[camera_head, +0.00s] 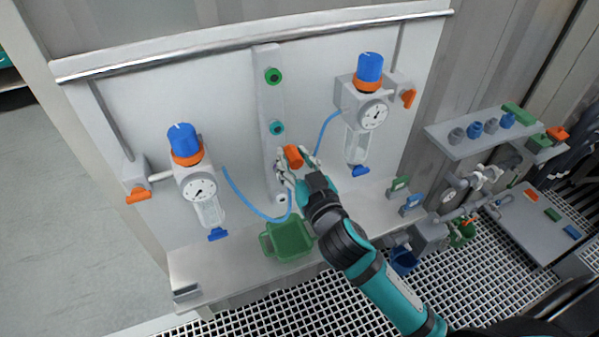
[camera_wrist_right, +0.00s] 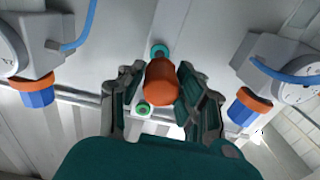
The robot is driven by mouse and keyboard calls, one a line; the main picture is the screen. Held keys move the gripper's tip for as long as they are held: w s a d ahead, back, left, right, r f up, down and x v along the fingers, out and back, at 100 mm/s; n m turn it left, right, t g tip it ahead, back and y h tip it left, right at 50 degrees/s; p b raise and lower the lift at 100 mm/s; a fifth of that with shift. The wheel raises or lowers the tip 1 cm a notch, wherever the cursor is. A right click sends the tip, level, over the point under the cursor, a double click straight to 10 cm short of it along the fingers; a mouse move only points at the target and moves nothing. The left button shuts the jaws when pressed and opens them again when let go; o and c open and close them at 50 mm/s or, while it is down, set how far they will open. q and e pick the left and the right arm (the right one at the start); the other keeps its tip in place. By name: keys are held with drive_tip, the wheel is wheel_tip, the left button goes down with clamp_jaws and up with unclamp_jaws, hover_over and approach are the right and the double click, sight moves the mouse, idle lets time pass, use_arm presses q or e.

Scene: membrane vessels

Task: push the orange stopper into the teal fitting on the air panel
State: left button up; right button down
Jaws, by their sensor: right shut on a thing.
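The orange stopper (camera_head: 293,156) is held between the fingers of my right gripper (camera_head: 298,168), which is shut on it in front of the panel's vertical strip. In the right wrist view the stopper (camera_wrist_right: 161,82) sits between both fingers of the gripper (camera_wrist_right: 160,92). The teal fitting (camera_head: 277,128) is on the strip, a little above the stopper in the head view. In the right wrist view the teal fitting (camera_wrist_right: 159,51) shows just past the stopper's end; whether they touch cannot be told. My left gripper is not in view.
A green fitting (camera_head: 273,75) is higher on the strip. Regulators with gauges flank it, left (camera_head: 198,188) and right (camera_head: 374,112), joined by a blue hose (camera_head: 240,196). A green bin (camera_head: 288,240) stands on the ledge below. A shelf (camera_head: 480,135) with small parts is at right.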

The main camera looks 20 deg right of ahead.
sight(278, 130)
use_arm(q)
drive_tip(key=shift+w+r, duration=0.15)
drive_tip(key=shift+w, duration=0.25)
use_arm(e)
drive_tip(key=shift+w+r, duration=0.15)
drive_tip(key=shift+w, duration=0.1)
drive_tip(key=w, duration=0.5)
drive_tip(key=shift+w+a, duration=0.1)
drive_tip(key=shift+w, duration=0.15)
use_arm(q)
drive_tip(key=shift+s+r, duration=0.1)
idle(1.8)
use_arm(e)
drive_tip(key=shift+w, duration=0.6)
drive_tip(key=c, duration=0.8)
unclamp_jaws()
drive_tip(key=shift+c, duration=0.2)
